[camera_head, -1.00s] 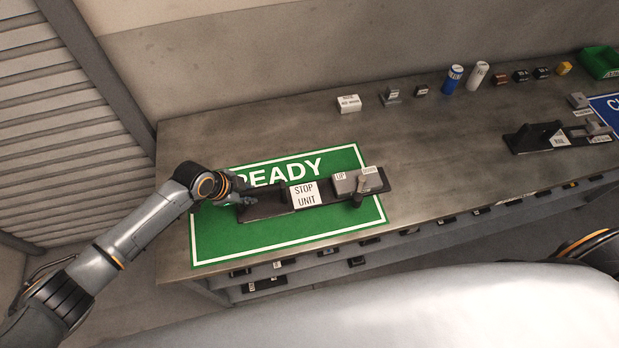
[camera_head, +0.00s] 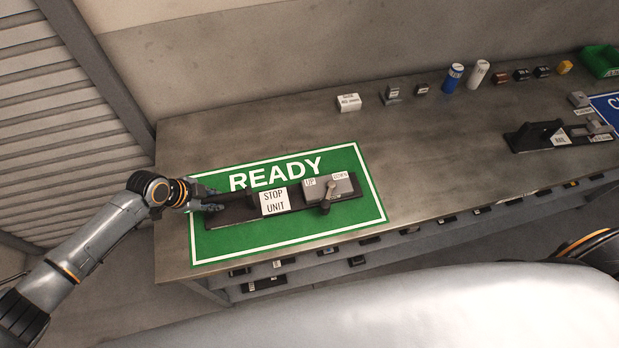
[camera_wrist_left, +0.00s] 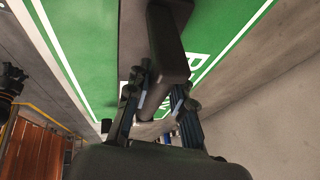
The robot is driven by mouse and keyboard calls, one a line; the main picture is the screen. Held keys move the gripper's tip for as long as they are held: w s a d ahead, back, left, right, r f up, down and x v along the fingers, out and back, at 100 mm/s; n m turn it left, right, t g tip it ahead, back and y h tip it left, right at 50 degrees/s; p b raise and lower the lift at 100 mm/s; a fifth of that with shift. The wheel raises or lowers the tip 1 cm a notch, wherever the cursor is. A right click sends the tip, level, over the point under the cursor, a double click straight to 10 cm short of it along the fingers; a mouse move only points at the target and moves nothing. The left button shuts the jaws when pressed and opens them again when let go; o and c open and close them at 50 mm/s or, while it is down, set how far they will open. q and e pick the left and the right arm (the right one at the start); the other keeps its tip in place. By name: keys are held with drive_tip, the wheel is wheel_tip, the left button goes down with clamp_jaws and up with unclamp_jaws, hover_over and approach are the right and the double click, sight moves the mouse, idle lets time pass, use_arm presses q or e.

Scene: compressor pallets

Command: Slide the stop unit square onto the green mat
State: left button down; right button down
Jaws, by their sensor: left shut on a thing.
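The stop unit (camera_head: 240,209) is a long dark base with a white STOP UNIT label, and a grey block with a lever and UP and DOWN tags at its right end. It lies on the green READY mat (camera_head: 225,245), looks within the white border, and runs roughly parallel to the mat's long edges. My left gripper (camera_head: 214,199) is at the unit's left end, shut on it. In the left wrist view its fingers (camera_wrist_left: 160,100) close on either side of a dark bar of the unit (camera_wrist_left: 167,50). My right gripper is out of view.
A white labelled box (camera_head: 348,103), small blocks, a blue can (camera_head: 453,78) and a white can (camera_head: 478,74) stand along the back. A dark rail fixture (camera_head: 530,140), blue mat (camera_head: 608,103) and green bin (camera_head: 602,62) are at right. The bench middle is clear.

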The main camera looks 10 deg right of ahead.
use_arm(q)
drive_tip(key=shift+s+a+f, duration=0.2)
drive_tip(key=shift+a+f, duration=0.1)
drive_tip(key=c, duration=1.3)
unclamp_jaws()
drive_tip(key=shift+o, duration=1.1)
drive_tip(key=shift+w+r, duration=0.1)
drive_tip(key=shift+w, duration=0.1)
drive_tip(key=shift+d, duration=0.1)
